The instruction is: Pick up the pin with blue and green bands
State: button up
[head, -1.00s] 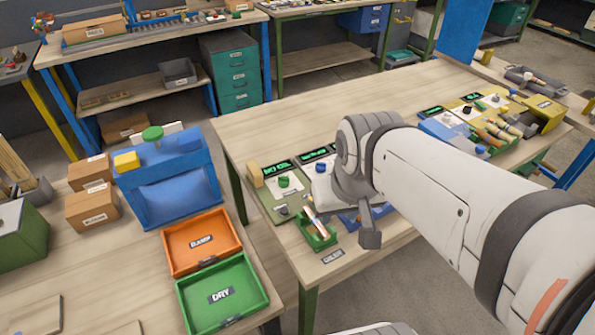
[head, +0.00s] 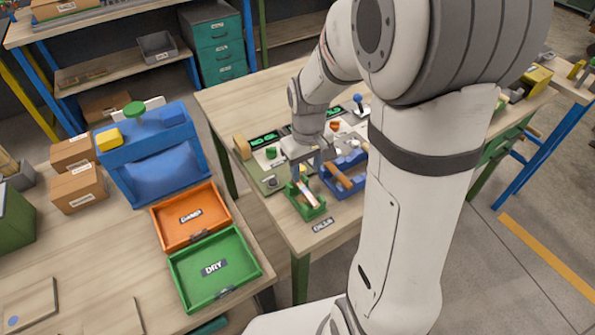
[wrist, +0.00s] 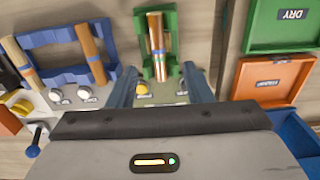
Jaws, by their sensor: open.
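A wooden pin (wrist: 156,32) lies in a green cradle (wrist: 172,71) straight ahead of my gripper in the wrist view. It shows a blue band; I cannot make out a green one. The head view also shows this pin (head: 305,192) in its cradle at the table's front corner. My gripper (wrist: 158,75) is open and empty, its two fingers on either side of the cradle's near end in the picture. In the head view my gripper (head: 306,168) is just above the cradle. Whether it touches the pin cannot be told.
An orange tray (head: 171,240) and a green DRY tray (head: 180,278) lie on the table to the left. Knobs and panels surround the cradle.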

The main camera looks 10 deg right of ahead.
aim_at(305, 189)
jog(key=shift+w+f+p, duration=0.2)
jog(key=shift+f+p, duration=0.15)
jog(key=shift+f, duration=1.8)
jog(key=shift+w+f+p, duration=0.2)
jog(key=shift+f+p, duration=0.1)
jog(key=shift+f, duration=1.8)
jog(key=shift+c, duration=0.3)
grip_shut()
